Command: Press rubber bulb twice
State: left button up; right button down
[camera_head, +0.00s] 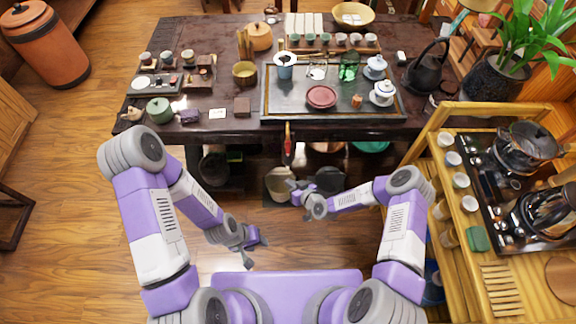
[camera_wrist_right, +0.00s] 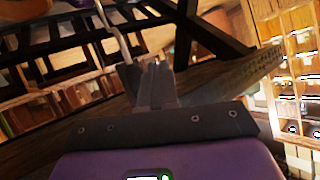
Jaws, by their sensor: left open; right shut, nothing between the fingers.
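I cannot clearly make out a rubber bulb in either view. A small orange-brown item (camera_head: 356,100) stands on the right part of the dark tea tray (camera_head: 300,115); it is too small to identify. My left gripper (camera_head: 256,249) is open and empty over the floor in front of my base. My right gripper (camera_head: 294,189) is shut and empty, in front of the table and below its top. Its closed fingers also show in the right wrist view (camera_wrist_right: 151,78). Neither gripper touches anything on the table.
The dark table (camera_head: 225,125) holds a reddish dish (camera_head: 321,97), lidded cups, a green glass (camera_head: 348,66) and a black kettle (camera_head: 427,68). A wooden cart (camera_head: 455,255) with glass pots stands at right. A red-handled item (camera_head: 288,142) shows at the table's front edge.

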aim_at(288, 162)
jog(key=shift+w+b, duration=1.3)
jog(key=shift+w, duration=1.1)
jog(key=shift+w+b, duration=0.45)
